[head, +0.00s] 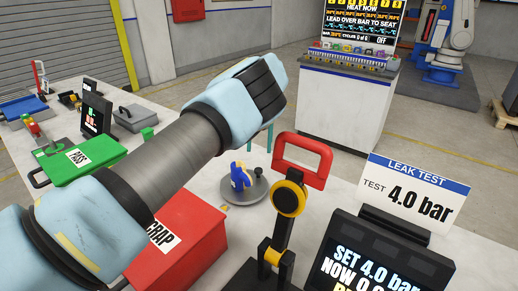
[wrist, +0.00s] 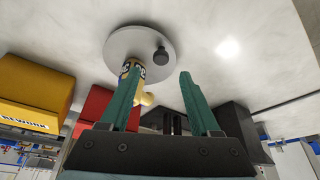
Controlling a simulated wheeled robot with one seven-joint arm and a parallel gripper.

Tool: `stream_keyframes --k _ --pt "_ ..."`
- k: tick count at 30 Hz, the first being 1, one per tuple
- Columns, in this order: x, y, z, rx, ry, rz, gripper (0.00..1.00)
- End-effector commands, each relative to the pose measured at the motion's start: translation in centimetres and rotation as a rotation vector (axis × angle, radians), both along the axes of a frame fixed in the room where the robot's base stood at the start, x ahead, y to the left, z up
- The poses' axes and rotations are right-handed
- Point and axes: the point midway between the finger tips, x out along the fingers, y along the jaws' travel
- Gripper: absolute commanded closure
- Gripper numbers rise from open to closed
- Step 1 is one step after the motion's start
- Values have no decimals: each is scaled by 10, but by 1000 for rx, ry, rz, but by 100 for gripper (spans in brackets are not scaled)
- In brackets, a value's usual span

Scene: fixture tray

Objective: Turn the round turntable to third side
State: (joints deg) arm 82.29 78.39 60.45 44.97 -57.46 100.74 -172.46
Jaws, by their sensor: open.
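The round turntable (head: 240,199) is a grey disc on the white table in the head view, with a dark knob (head: 258,172) near its rim and a blue and yellow part (head: 239,176) standing on it. In the wrist view the turntable (wrist: 125,40) lies beyond my fingertips, with the black knob (wrist: 160,55) at its near right rim. The yellow part (wrist: 147,98) with dark marks is partly hidden behind my left finger. My gripper (wrist: 160,73) has teal fingers, open and apart, with nothing visibly held. In the head view the arm hides most of it.
A red-handled lever clamp (head: 289,198) stands right of the turntable, near a display (head: 375,262) and a leak test sign (head: 413,194). A red scrap bin (head: 185,245) and a green pass bin (head: 80,165) stand left. A yellow rework bin (wrist: 35,90) shows in the wrist view.

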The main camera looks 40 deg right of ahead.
Motion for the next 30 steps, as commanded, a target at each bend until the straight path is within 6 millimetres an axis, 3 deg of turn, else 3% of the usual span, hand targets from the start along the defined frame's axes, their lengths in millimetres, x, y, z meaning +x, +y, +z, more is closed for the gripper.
stream_keyframes --k 14,17,20,23,27,30 --pt "1 -3 8 1 1 -3 37" --pt "4 -2 9 -3 -2 -9 48" --pt "21 6 11 -29 -18 -44 59" --pt "53 25 15 -63 -49 -139 70" --pt "100 69 18 -84 -91 -384 86" --pt "124 101 17 -76 -99 -608 97"
